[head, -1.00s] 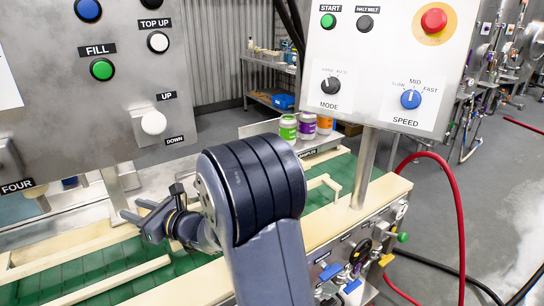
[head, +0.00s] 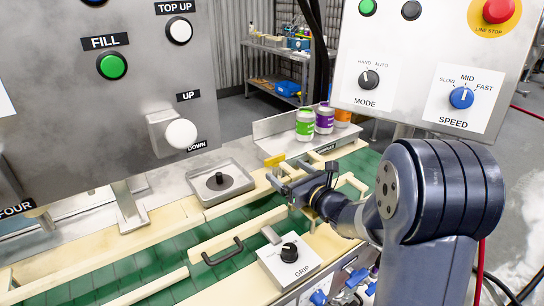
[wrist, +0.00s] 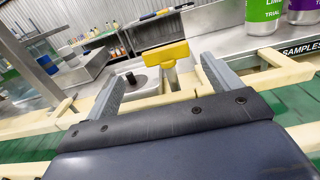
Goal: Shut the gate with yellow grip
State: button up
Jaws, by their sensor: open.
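The yellow grip (head: 274,160) is a small bar at the far side of the green conveyor, just beyond my gripper. In the wrist view the yellow grip (wrist: 165,54) stands on a short pale post. My gripper (head: 279,181) is open and empty above the conveyor. In the wrist view its two fingers (wrist: 157,72) point towards the grip, one to each side of it in the picture. They appear apart from it. The gate's pale bar is partly hidden behind my gripper, so its angle is hard to tell.
A black handle (head: 222,252) sits on a pale bar at the near left, beside the GRIP knob box (head: 289,257). A steel tray (head: 221,181) lies left of the grip. Sample jars (head: 305,125) stand behind it. Control panels (head: 420,60) overhang both sides.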

aim_at(276, 160)
jog(key=p+x, duration=0.1)
jog(key=x, duration=0.3)
jog(key=p+x, duration=0.1)
jog(key=x, duration=0.4)
jog(key=shift+w+d, duration=0.15)
jog(key=shift+w, duration=0.3)
jog(key=shift+c, duration=0.5)
jog(key=c, duration=1.3)
